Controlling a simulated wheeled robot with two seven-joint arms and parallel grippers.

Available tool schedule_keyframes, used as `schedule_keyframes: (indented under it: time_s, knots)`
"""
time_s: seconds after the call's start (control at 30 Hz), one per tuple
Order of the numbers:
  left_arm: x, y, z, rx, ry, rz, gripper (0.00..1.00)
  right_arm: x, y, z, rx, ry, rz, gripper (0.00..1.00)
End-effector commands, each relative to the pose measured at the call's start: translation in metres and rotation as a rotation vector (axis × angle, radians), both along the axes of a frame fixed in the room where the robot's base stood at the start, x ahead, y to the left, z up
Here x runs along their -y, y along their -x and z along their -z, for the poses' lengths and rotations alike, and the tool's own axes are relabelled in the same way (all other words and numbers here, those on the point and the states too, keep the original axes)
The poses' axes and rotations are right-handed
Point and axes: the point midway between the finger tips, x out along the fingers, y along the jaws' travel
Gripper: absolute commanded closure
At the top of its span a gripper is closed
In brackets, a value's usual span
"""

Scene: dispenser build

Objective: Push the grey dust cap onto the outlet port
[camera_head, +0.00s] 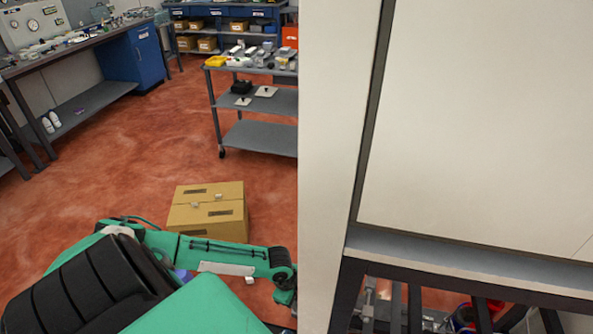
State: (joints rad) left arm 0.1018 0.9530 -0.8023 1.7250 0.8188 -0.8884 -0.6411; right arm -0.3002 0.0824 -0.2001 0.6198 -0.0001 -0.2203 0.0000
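I see no grey dust cap and no outlet port that I can make out in the head view. Neither of my grippers shows in the view. The small parts on the far benches are too small to tell apart.
A large pale panel (480,120) fills the right half, above a grey ledge (470,262) on a dark frame. Behind are a shelf cart (258,138), workbench (75,48) and open red floor (130,150).

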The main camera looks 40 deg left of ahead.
Motion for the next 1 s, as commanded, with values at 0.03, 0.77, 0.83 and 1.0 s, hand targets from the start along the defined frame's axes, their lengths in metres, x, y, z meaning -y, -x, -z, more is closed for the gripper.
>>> schedule_keyframes:
  time_s: [0.03, 0.77, 0.83, 1.0]
  knots:
    - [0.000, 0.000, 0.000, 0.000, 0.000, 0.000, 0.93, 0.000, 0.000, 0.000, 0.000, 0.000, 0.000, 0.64]
    - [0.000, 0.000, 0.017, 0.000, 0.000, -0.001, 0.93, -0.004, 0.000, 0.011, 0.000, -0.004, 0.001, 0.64]
    - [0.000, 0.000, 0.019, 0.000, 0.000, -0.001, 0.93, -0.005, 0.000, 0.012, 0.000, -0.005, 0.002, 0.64]
    - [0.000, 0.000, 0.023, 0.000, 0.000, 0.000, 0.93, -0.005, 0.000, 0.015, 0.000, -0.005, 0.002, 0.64]
